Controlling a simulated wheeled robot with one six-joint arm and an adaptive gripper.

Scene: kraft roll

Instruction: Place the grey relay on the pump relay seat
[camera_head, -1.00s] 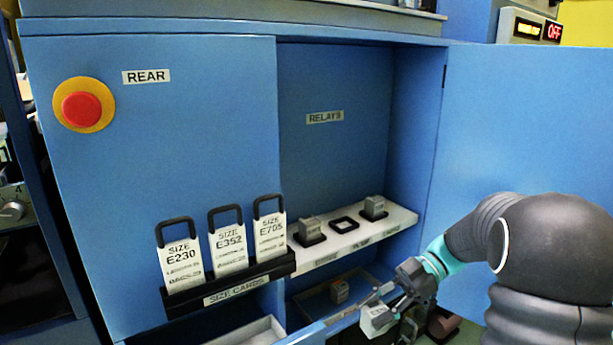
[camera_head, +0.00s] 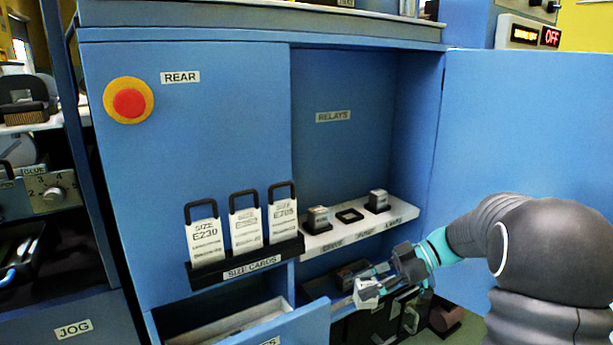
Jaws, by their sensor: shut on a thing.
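My gripper (camera_head: 378,282) is shut on a small pale grey block (camera_head: 367,293), which looks like the grey relay. It holds it in front of the cabinet's lower opening, below the relay shelf (camera_head: 323,240). The pump relay seat (camera_head: 349,215) is the empty black square frame in the middle of that shelf, above and left of my gripper. The fingertips partly cover the held block, and its underside is hidden.
Seated grey relays stand left (camera_head: 318,219) and right (camera_head: 378,201) of the empty seat. A size-card rack (camera_head: 247,262) hangs at left, above an open drawer (camera_head: 235,322). The open cabinet door (camera_head: 530,150) is at right. Space above the shelf is clear.

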